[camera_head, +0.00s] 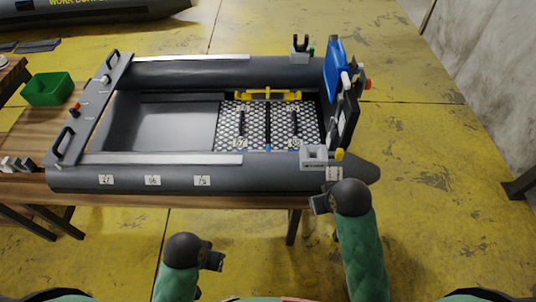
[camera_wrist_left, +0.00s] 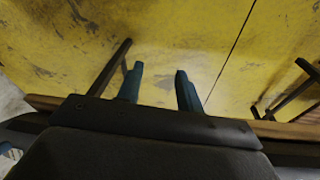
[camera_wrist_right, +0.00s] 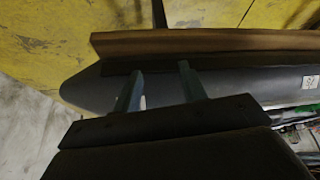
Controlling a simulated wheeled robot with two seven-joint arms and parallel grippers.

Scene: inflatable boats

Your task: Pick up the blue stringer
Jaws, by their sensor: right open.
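A thin dark bar with a small blue end (camera_head: 267,147) lies across the patterned floor panel inside the grey inflatable boat (camera_head: 130,182); it may be the blue stringer, but it is too small to tell. My left gripper (camera_head: 214,261) is in front of the table, apart from the boat. Its fingers are spread and empty in the left wrist view (camera_wrist_left: 160,74). My right gripper (camera_head: 320,203) is at the boat's near right end, below the near tube. Its fingers are apart in the right wrist view (camera_wrist_right: 160,72), with the tube and table edge behind them.
A yellow bar (camera_head: 267,95) crosses the floor panel's far side. A blue panel (camera_head: 335,68) stands at the boat's right end. A green bin (camera_head: 47,89) is at the left. The wooden table (camera_head: 225,201) bears the boat. Yellow floor is open in front.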

